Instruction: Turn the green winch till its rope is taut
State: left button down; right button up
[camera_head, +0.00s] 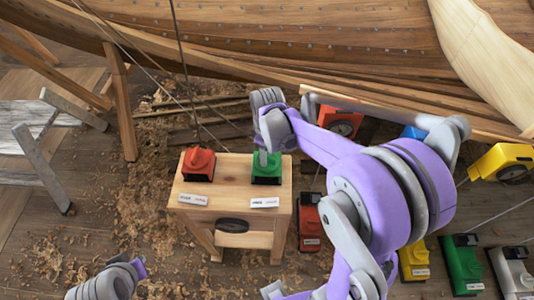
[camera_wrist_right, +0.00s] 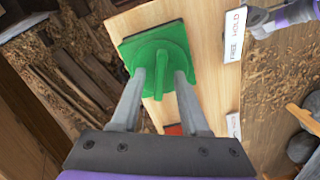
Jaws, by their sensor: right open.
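The green winch (camera_head: 268,178) sits on the right part of a small wooden stand's top, with a rope rising from the stand toward the hull. In the right wrist view it is a green block (camera_wrist_right: 158,48) with a raised bar handle (camera_wrist_right: 166,82). My right gripper (camera_head: 264,152) is over the winch from above. In the wrist view its two grey fingers (camera_wrist_right: 158,92) are apart, one on each side of the handle; contact cannot be told. My left arm shows at the bottom left of the head view, and its finger opening is not clear.
A red winch (camera_head: 199,163) stands left of the green one on the stand (camera_head: 232,171). White labels (camera_head: 264,202) lie along the front edge; one reads FREE and HOLD. More coloured winches, including a green one (camera_head: 463,265), stand at right. The planked hull (camera_head: 250,35) is behind.

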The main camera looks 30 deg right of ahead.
grip_shut()
jog(key=shift+m, duration=0.4)
jog(key=m+b, duration=0.1)
jog(key=m, duration=0.1)
jog(key=shift+m, duration=0.3)
jog(key=shift+m+b, duration=0.45)
jog(key=shift+m, duration=1.35)
grip_release()
